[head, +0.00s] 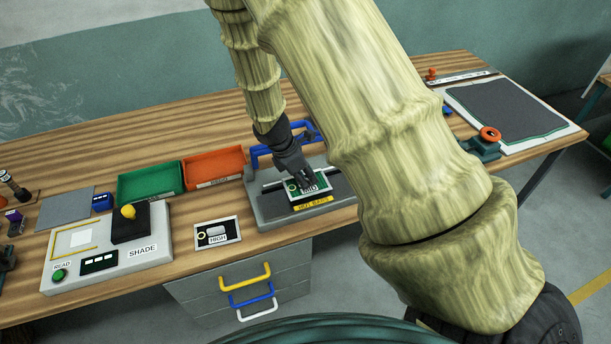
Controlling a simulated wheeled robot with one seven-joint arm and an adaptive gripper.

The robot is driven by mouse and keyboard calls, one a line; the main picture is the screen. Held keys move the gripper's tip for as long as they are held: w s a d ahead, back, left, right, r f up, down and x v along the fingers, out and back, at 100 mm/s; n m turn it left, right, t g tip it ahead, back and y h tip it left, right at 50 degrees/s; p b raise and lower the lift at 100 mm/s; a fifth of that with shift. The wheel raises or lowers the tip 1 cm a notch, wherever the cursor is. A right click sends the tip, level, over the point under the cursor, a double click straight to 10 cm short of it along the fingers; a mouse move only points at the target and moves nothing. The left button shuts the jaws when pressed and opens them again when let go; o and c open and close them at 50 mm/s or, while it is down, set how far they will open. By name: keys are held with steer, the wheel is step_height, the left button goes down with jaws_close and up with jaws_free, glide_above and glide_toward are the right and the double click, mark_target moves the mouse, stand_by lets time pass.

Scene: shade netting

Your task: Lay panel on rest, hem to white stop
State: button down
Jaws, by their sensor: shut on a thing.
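My gripper (297,177) is shut on a small panel (313,192) with a dark green face, a pale border and a label that seems to read "MID". The panel is at a grey fixture (262,213) with a dark bed, blue handle and yellow front label. I cannot tell whether the panel touches the bed. A white strip (272,185) shows on the fixture left of the panel; I cannot tell whether it is the white stop. The gripper hides part of the panel, and its hem is not clear.
A panel marked "HIGH" (217,233) lies left of the fixture. Green (150,181) and orange (214,168) trays stand behind it. A "SHADE" reader (107,247) is at left. A dark sheet on a white board (512,108) and a clamp (486,142) are at right.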

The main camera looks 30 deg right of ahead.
steer(key=shift+f, duration=0.8)
steer(key=c, duration=1.4)
jaws_free()
steer(key=shift+o, duration=0.2)
steer(key=shift+r, duration=0.1)
steer(key=v, duration=1.1)
steer(key=shift+r, duration=0.35)
steer(key=shift+a, duration=0.15)
